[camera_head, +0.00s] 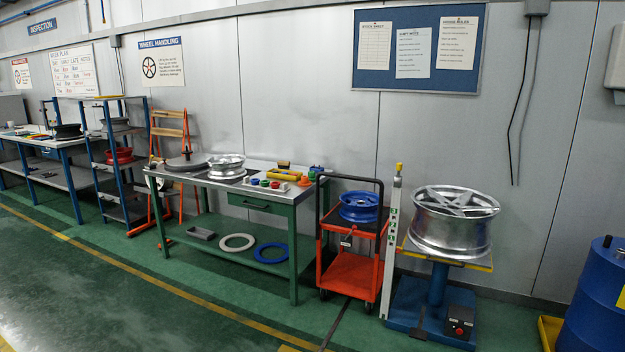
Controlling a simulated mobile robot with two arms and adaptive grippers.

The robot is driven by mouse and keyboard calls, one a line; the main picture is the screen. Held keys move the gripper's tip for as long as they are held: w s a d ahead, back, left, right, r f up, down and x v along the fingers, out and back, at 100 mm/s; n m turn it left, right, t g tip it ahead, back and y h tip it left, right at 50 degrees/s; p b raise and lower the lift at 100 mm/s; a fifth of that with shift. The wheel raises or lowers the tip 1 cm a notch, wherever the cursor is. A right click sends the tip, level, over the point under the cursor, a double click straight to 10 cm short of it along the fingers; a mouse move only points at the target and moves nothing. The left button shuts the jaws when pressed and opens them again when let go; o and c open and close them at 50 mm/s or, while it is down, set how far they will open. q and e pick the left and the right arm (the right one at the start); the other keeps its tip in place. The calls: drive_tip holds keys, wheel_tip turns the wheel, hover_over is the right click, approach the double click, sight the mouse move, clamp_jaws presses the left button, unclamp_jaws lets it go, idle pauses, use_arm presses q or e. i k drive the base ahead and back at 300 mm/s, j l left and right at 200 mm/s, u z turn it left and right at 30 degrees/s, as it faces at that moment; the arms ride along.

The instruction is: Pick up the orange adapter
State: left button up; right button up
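A small orange ring-like piece (305,181), which looks like the orange adapter, sits at the right end of the green workbench (290,199). It is beside a green piece (312,174) at the bench's right edge. Several small red and green pieces (265,183) stand in a row to its left. The orange piece is small and far off, so its exact shape is hard to tell. Neither of my grippers shows in the head view, and the bench is some way off.
A silver wheel (226,165) lies on the bench, with a yellow tool (283,174) near the small pieces. A red cart (352,272) with a blue wheel (358,206) and a blue wheel stand (432,312) are to the right. The green floor in front is clear.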

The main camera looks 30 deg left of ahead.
sight(303, 182)
drive_tip(key=i+j, duration=0.3)
drive_tip(key=i, duration=0.15)
drive_tip(key=i+j, duration=0.25)
drive_tip(key=i, duration=0.25)
drive_tip(key=i+j+u, duration=0.1)
drive_tip(key=i+j, duration=0.2)
drive_tip(key=i, duration=0.15)
drive_tip(key=i+j, duration=0.25)
drive_tip(key=i, duration=0.25)
drive_tip(key=i+j, duration=0.25)
drive_tip(key=i, duration=0.2)
drive_tip(key=i+j+u, duration=0.1)
drive_tip(key=i+j, duration=0.15)
drive_tip(key=i, duration=0.25)
drive_tip(key=i+j, duration=0.2)
drive_tip(key=i, duration=0.25)
